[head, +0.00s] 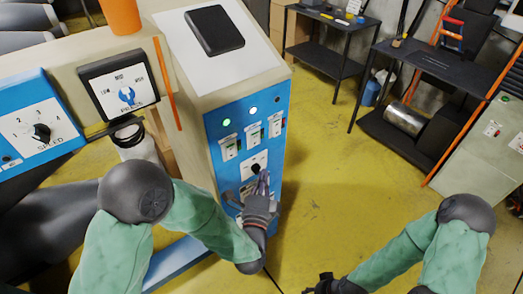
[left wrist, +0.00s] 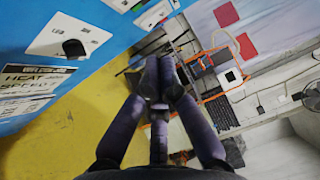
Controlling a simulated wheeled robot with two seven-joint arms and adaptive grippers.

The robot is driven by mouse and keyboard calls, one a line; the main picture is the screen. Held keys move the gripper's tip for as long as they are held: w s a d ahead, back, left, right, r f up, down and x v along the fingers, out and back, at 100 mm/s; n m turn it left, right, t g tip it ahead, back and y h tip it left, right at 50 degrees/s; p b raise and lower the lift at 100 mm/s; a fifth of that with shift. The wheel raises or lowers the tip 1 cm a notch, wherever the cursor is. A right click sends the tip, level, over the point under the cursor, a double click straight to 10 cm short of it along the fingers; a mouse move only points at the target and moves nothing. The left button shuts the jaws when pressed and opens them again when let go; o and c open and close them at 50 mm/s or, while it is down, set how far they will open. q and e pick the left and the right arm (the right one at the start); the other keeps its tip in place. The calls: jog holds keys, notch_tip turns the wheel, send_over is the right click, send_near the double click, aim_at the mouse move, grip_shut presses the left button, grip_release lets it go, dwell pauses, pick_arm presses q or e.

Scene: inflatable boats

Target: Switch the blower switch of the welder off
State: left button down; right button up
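The welder (head: 222,62) is a pale cabinet with a blue front panel (head: 213,165). My left gripper (head: 262,182) is just in front of the panel, below the switches, beside a black knob (head: 255,168). In the left wrist view its fingertips (left wrist: 158,75) are together with nothing visible between them. My right gripper (head: 325,284) is low, partly cut off.
The left wrist view shows the blue panel (left wrist: 103,58) at upper left. Dark tables (head: 325,55) are at the back. Yellow floor (head: 330,170) right of the welder is clear.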

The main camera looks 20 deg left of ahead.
pick_arm(q)
jog(key=b, duration=0.2)
send_near(258, 141)
jog(key=w+d+r, duration=0.3)
jog(key=d, duration=0.1)
jog(key=w+a, duration=0.2)
jog(key=w+a+b, duration=0.1)
jog(key=shift+w+a+r, duration=0.1)
jog(key=shift+a+r, duration=0.15)
jog(key=shift+a, duration=0.05)
jog(key=shift+w+a+r+n+g+p, duration=0.3)
jog(key=shift+r+p, duration=0.1)
jog(key=shift+p, duration=0.35)
jog(key=shift+f, duration=0.2)
